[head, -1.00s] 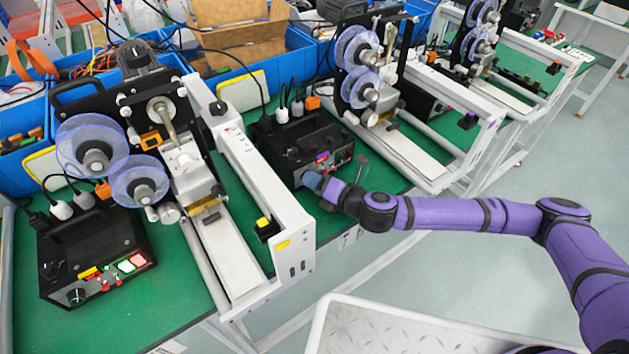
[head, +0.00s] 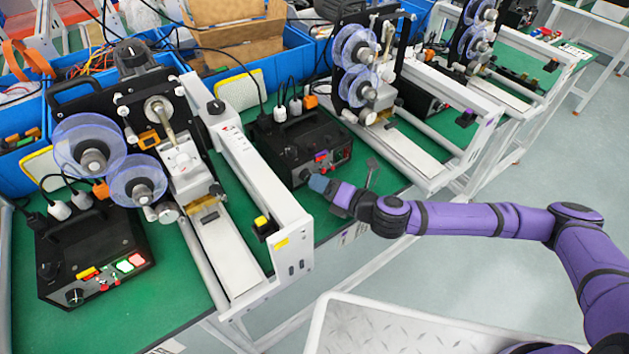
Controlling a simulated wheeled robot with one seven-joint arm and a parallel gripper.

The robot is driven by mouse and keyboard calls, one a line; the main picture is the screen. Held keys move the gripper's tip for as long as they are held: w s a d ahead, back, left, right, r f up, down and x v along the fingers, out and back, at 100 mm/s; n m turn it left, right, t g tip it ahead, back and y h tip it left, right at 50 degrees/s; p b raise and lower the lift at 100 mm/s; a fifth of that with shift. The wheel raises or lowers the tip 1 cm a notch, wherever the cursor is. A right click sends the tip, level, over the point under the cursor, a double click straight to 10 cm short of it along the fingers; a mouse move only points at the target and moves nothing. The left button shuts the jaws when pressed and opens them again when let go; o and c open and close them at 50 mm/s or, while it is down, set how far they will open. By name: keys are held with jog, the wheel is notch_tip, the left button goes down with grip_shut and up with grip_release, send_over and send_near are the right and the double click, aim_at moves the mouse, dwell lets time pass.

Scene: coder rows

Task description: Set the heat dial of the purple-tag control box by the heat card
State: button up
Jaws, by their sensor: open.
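The control box with the purple tag (head: 320,154) is the black box (head: 290,140) in the middle of the green bench. Its front panel faces me, with a dark dial (head: 305,174) at its lower left and small red controls to the right. My gripper (head: 316,183) is just in front of the panel, close to the dial. It is open, but its fingers are small and I cannot tell whether they touch the dial. The dial's pointer and marks are too small to read.
A similar black box (head: 90,250) with a yellow tag stands at the left. A coder machine with a white frame (head: 265,190) stands between the boxes, left of my gripper. Another machine (head: 425,150) stands to the right. The floor (head: 440,270) in front is clear.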

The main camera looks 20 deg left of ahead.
jog(key=v, duration=0.7)
jog(key=shift+s+d, duration=0.1)
jog(key=shift+d, duration=0.1)
